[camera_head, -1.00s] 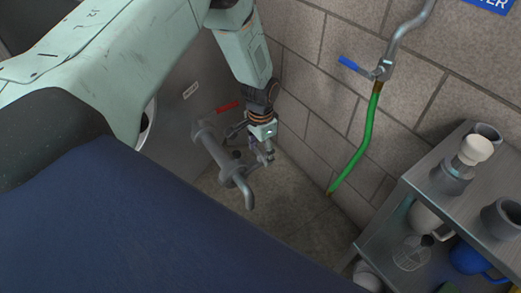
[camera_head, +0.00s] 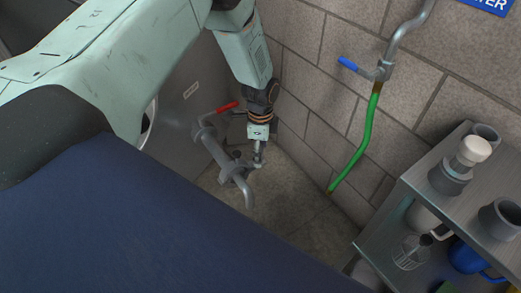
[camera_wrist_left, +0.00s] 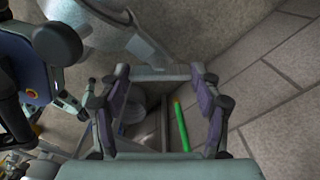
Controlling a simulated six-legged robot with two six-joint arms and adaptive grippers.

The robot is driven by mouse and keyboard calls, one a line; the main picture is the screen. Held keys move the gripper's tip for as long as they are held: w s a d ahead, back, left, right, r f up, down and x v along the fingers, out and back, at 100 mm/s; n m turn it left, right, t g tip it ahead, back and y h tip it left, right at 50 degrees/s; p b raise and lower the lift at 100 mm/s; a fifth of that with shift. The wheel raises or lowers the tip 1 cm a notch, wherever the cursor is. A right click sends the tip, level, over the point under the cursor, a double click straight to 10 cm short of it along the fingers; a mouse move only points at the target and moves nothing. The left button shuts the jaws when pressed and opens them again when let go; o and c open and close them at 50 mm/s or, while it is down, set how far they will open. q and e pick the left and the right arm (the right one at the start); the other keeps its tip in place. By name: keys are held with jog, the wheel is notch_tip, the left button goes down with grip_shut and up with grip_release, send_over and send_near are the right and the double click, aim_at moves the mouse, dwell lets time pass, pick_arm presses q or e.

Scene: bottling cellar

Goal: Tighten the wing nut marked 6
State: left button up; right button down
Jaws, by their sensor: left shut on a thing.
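My left gripper (camera_head: 258,160) comes down from above, beside the grey pipe fitting (camera_head: 217,153) with its curved spout (camera_head: 249,195). In the left wrist view the two fingers of the left gripper (camera_wrist_left: 162,78) stand apart, shut on the ends of a grey crosswise piece (camera_wrist_left: 163,73), which looks like the wing nut. In the head view the gripper largely covers it, and I cannot read a number on it. A red lever (camera_head: 228,106) sits at the upper end of the fitting. My right gripper is not in view.
A grey tank (camera_head: 185,85) stands behind the fitting. A green hose (camera_head: 367,135) hangs from a wall pipe with a blue lever (camera_head: 348,64). A metal shelf (camera_head: 415,165) with cups and a blue jug (camera_head: 466,257) stands at right. The floor (camera_head: 300,215) between is clear.

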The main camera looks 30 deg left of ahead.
pick_arm(q)
jog(key=m, duration=0.4)
jog(key=shift+m, duration=0.3)
jog(key=shift+m+b, duration=0.55)
jog(key=shift+m, duration=1.65)
jog(key=o, duration=1.2)
jog(key=shift+c, duration=0.2)
jog(key=shift+r, duration=4)
jog(key=shift+f, duration=3.9)
